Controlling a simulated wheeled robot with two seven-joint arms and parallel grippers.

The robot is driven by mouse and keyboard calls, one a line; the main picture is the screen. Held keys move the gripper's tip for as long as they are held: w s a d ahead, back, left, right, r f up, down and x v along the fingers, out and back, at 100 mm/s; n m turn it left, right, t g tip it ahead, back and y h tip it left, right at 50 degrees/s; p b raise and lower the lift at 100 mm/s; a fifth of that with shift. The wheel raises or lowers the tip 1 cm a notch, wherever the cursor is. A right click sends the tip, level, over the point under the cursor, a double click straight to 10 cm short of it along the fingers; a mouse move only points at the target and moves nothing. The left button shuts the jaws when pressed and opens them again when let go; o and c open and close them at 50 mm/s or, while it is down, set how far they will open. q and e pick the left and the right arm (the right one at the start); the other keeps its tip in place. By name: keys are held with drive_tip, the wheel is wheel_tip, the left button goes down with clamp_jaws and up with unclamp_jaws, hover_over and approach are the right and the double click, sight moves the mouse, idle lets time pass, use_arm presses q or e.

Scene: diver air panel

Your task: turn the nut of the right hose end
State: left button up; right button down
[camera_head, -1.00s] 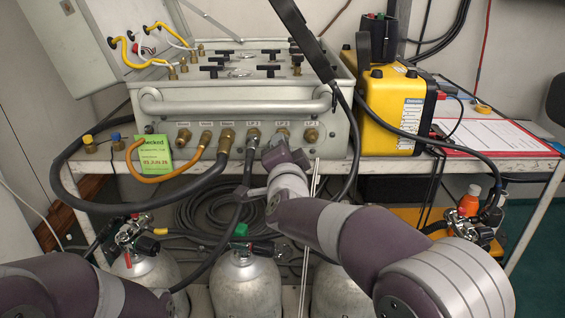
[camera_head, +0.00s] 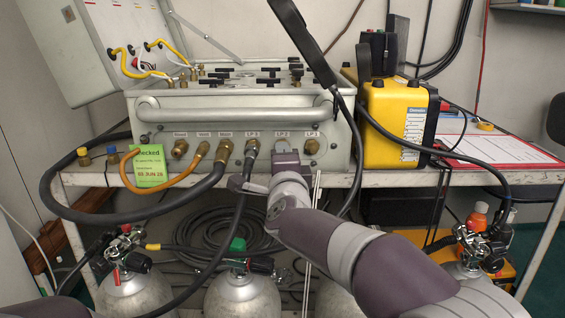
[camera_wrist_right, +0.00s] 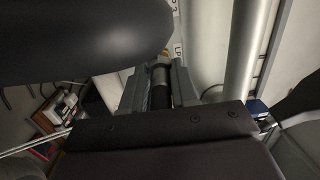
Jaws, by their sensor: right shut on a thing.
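My right gripper (camera_head: 285,148) is at the panel front, at the middle LP port. In the right wrist view its two fingers (camera_wrist_right: 161,88) are closed around a dark cylindrical hose-end fitting (camera_wrist_right: 160,85), with a brass part (camera_wrist_right: 164,57) just beyond it. The gripper hides most of this fitting in the head view. Just left of it, a silver-ended black hose (camera_head: 252,147) is joined to the neighbouring port and hangs down; a large dark rounded shape, probably this hose, fills the wrist view's upper left. My left gripper is out of view.
The panel's front handle (camera_head: 235,108) runs above the ports. A brass fitting (camera_head: 312,146) is close to the right. A black bar with a cable (camera_head: 302,40) hangs over the panel. The yellow box (camera_head: 395,125) stands right; cylinders (camera_head: 243,297) stand below.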

drive_tip(key=shift+a+f, duration=0.1)
drive_tip(key=shift+f, duration=0.1)
drive_tip(key=c, duration=1)
unclamp_jaws()
drive_tip(key=shift+c, duration=0.2)
drive_tip(key=shift+o, duration=1)
drive_tip(key=shift+s+r, duration=0.1)
drive_tip(key=shift+r, duration=0.05)
drive_tip(key=s+d+p, duration=0.1)
drive_tip(key=s, duration=1.1)
drive_tip(key=shift+s+f+p, duration=0.35)
drive_tip(key=shift+p, duration=0.05)
